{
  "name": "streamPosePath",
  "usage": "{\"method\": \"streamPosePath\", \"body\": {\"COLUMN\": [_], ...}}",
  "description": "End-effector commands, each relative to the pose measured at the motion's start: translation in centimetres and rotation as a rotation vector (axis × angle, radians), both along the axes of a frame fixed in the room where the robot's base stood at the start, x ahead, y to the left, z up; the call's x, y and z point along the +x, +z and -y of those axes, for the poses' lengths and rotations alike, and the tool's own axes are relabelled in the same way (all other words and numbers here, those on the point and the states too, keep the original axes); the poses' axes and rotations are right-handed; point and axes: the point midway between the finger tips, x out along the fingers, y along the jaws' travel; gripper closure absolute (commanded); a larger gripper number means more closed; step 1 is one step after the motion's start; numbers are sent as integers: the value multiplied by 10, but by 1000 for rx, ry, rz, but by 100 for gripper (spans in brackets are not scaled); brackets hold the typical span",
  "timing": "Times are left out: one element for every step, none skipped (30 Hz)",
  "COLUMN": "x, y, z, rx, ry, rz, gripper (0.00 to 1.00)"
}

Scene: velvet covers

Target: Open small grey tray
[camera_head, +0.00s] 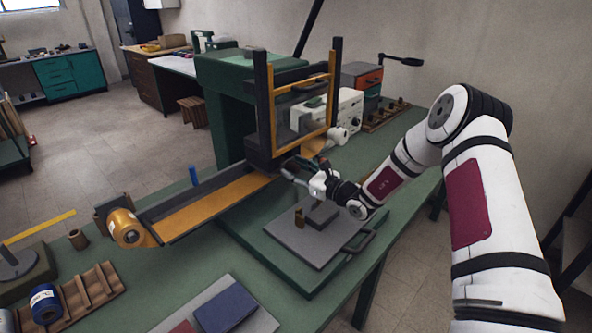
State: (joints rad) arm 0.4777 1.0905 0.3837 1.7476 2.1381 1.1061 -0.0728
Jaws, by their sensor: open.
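A flat grey tray (292,236) lies on the green bench at the middle of the view. A dark bar handle (362,242) shows at its right edge. A small dark grey block (322,214) and a small brass-coloured piece (299,218) stand on it. I cannot tell whether the tray is open or shut. My gripper (291,174) is open and seems empty, above the tray's far side, apart from the handle, close to the machine's frame. Its fingertips are small and partly lost against the dark machine.
A green machine with a dark and yellow upright frame (263,105) stands behind my gripper. A yellow conveyor (205,208) runs left from it to an orange roller (126,228). A blue book (226,308) lies at the front. Floor is clear right of the bench.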

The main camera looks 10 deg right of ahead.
Motion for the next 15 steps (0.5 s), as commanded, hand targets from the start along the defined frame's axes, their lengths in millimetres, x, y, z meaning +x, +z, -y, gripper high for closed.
{"method": "streamPosePath", "body": {"x": [0, 0, 0, 0, 0, 0, 0, 0, 0, 0, 0, 0, 0, 0, -1], "y": [0, 0, 0, 0, 0, 0, 0, 0, 0, 0, 0, 0, 0, 0, 0], "z": [0, 0, 0, 0, 0, 0, 0, 0, 0, 0, 0, 0, 0, 0, 1], "rx": [0, 0, 0, 0, 0, 0, 0, 0, 0, 0, 0, 0, 0, 0, 0], "ry": [0, 0, 0, 0, 0, 0, 0, 0, 0, 0, 0, 0, 0, 0, 0], "rz": [0, 0, 0, 0, 0, 0, 0, 0, 0, 0, 0, 0, 0, 0, 0], "gripper": [55, 55, 58, 64, 71, 80, 87, 94, 100, 100, 100, 100, 100, 100, 100]}}
